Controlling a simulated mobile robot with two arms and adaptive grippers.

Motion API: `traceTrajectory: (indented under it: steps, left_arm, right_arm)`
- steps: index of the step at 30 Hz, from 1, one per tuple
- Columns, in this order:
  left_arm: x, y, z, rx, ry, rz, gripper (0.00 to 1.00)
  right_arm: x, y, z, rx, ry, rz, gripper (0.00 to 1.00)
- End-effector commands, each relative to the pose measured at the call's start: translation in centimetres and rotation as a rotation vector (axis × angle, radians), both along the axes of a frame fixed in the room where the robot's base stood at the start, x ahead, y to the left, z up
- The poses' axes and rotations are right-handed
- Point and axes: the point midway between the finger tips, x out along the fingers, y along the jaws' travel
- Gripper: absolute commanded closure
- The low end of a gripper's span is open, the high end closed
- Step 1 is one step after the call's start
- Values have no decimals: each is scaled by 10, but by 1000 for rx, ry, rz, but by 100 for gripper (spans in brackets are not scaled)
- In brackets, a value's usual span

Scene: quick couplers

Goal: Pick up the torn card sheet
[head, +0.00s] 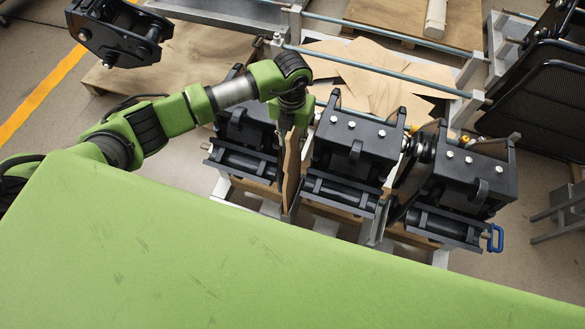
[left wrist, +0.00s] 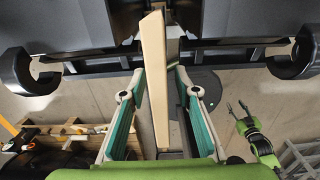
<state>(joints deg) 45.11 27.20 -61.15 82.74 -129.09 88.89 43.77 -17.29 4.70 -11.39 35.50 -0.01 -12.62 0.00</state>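The torn card sheet (head: 291,170) is a brown, thin piece with a ragged edge. In the head view it stands upright in the gap between two black couplers. My left gripper (head: 292,112) reaches down over its top; its fingertips are hard to see there. In the left wrist view the card (left wrist: 154,75) runs edge-on between the two teal-padded fingers of the left gripper (left wrist: 159,72). The fingers are apart, with a gap on the card's right side. My right gripper (left wrist: 238,106) shows small in that view, its two fingers spread and empty.
Black couplers stand left (head: 247,130) and right (head: 355,145) of the card, with little side room. Another coupler (head: 470,180) stands farther right. Loose card sheets (head: 375,80) lie behind, under metal rails (head: 400,72). A green surface (head: 200,245) fills the front.

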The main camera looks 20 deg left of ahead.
Motion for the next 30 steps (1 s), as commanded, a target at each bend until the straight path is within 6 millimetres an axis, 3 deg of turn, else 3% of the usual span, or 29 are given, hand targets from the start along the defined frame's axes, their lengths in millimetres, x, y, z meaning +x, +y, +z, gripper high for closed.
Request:
traceTrajectory:
  steps: [7, 10, 11, 23, 30]
  left_arm:
    - [0, -1, -3, -1, -1, -1, 71]
    - [0, -1, -2, -1, -1, -1, 97]
    - [0, -1, -2, -1, -1, -1, 100]
    - [1, -1, 2, -1, -3, -1, 100]
    - [2, 0, 41, -1, -8, -3, 100]
  right_arm:
    - [2, 3, 0, 3, -3, -1, 60]
    - [2, 3, 0, 4, -2, -1, 60]
    - [2, 3, 0, 4, -2, -1, 60]
    - [2, 4, -2, 5, -3, 0, 60]
    - [2, 4, -17, 5, -3, 0, 60]
